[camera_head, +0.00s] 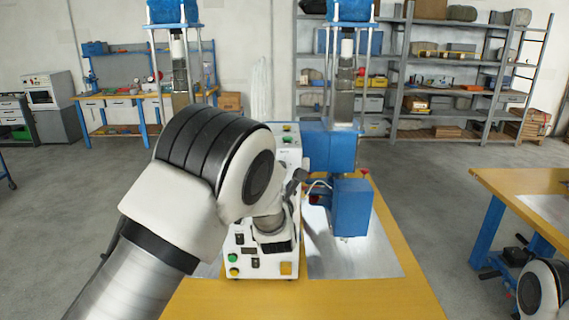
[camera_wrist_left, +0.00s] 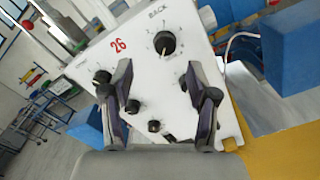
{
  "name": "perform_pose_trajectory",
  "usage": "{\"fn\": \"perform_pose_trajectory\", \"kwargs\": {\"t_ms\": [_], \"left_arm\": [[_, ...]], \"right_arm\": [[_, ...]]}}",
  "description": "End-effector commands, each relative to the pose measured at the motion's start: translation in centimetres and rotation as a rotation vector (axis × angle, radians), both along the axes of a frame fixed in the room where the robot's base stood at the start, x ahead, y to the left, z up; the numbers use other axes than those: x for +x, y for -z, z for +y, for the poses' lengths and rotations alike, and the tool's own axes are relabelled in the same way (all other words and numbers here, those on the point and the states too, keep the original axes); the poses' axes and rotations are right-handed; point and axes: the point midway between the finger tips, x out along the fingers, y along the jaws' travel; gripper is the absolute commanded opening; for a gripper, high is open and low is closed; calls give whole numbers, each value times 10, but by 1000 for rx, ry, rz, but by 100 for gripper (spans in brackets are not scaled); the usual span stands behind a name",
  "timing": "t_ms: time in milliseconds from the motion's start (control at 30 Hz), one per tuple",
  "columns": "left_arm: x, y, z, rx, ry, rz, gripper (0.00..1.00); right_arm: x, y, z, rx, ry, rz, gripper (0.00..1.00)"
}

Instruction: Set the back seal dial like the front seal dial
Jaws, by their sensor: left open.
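The white control box (camera_head: 262,268) stands on the yellow table in the head view, partly hidden by my left arm. In the left wrist view its tilted white panel (camera_wrist_left: 142,48) carries a black dial (camera_wrist_left: 165,44) under the word BACK, ringed by small marks. A pale mark on that knob seems to point down, but it is too small to read. Several smaller black knobs sit lower; I cannot tell which is the front seal dial. My left gripper (camera_wrist_left: 158,68) is open, its fingers spread below the back dial with nothing between them.
A blue machine head (camera_head: 351,207) stands right of the box over a pale plate (camera_head: 370,262). The yellow table (camera_head: 415,295) is bare at its front edge. Another yellow table (camera_head: 515,184) is at the right. Shelves and a workbench line the back wall.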

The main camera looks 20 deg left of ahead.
Motion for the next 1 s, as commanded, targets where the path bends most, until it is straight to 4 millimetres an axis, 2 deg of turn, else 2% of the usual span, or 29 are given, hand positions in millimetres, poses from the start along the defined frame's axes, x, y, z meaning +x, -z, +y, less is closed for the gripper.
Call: {"fn": "perform_pose_trajectory", "kwargs": {"t_ms": [100,300,433,633,667,800,833,1000], "left_arm": [[21,-2,7,-2,-1,3,59],[55,-1,17,-1,-1,4,59],[65,2,20,1,-1,5,59],[66,3,20,2,-1,5,59],[66,3,20,2,-1,5,55],[65,3,20,2,-1,5,6],[65,3,20,2,-1,5,0],[65,3,20,2,0,6,0]], "right_arm": [[0,-14,0,0,0,0,40],[0,-31,0,0,0,-2,40],[0,-33,0,0,0,-2,40],[0,-32,0,0,0,-1,40],[0,-32,0,0,0,-1,40],[0,-31,0,0,0,-1,40],[0,-31,0,0,0,-1,40],[0,-31,0,0,0,-1,40]]}}
